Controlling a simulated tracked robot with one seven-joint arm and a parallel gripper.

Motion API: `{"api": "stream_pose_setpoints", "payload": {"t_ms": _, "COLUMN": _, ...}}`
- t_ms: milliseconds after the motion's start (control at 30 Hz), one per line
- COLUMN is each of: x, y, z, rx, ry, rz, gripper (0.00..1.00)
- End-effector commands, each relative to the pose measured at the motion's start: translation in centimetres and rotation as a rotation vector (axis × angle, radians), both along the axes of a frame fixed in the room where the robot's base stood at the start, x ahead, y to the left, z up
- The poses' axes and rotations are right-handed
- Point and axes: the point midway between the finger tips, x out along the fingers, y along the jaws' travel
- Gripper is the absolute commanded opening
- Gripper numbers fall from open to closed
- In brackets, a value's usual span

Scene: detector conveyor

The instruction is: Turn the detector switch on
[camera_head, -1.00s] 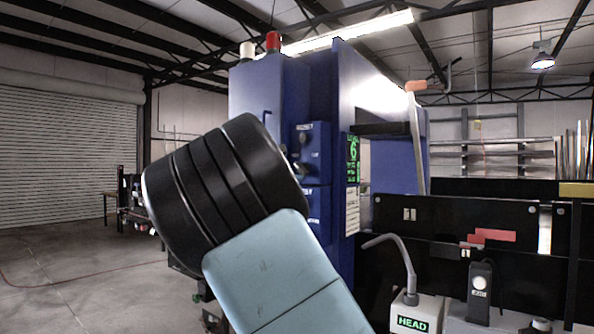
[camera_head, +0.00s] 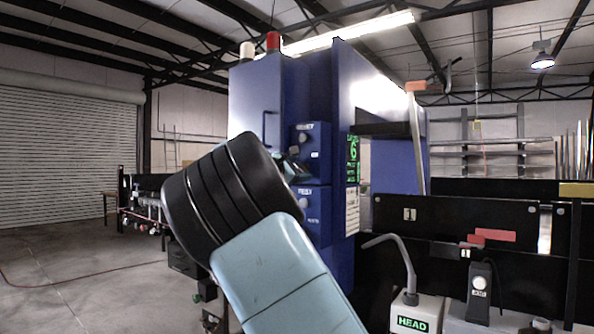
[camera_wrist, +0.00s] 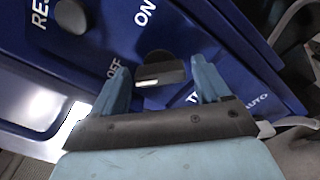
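The blue detector (camera_head: 275,105) carries an upper switch box (camera_head: 318,140) on its front. In the wrist view, the black rotary switch (camera_wrist: 160,68) sits on a blue panel marked ON and OFF. A pale mark shows on its lower left side, close to the word OFF. My gripper (camera_wrist: 158,72) is open, with one pale blue finger on each side of the switch. A gap shows between the switch and both fingers. In the head view my gripper (camera_head: 291,165) is beside the upper box, and my wrist and hand partly hide this area.
A second black knob (camera_wrist: 72,16), by letters reading RES, is at the wrist view's upper left. A lower box (camera_head: 304,204) with its own knob sits below the upper one. A conveyor with black side panels (camera_head: 455,212) is on the right. Open floor lies at left.

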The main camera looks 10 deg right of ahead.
Motion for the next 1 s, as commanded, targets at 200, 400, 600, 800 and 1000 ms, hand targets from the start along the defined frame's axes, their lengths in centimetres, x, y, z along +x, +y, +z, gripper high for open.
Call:
{"api": "stream_pose_setpoints", "payload": {"t_ms": 200, "x": -0.01, "y": 0.01, "z": -0.01, "rx": 0.0, "ry": 0.0, "rz": 0.0, "gripper": 0.55}}
{"api": "stream_pose_setpoints", "payload": {"t_ms": 400, "x": -0.02, "y": 0.0, "z": -0.04, "rx": 0.001, "ry": 0.0, "rz": -0.001, "gripper": 0.36}}
{"api": "stream_pose_setpoints", "payload": {"t_ms": 600, "x": -0.03, "y": 0.0, "z": -0.08, "rx": 0.005, "ry": -0.003, "rz": -0.001, "gripper": 0.31}}
{"api": "stream_pose_setpoints", "payload": {"t_ms": 800, "x": -0.06, "y": -0.01, "z": -0.13, "rx": 0.041, "ry": -0.039, "rz": -0.001, "gripper": 0.31}}
{"api": "stream_pose_setpoints", "payload": {"t_ms": 1000, "x": -0.1, "y": -0.05, "z": -0.25, "rx": 0.131, "ry": -0.127, "rz": -0.001, "gripper": 0.31}}
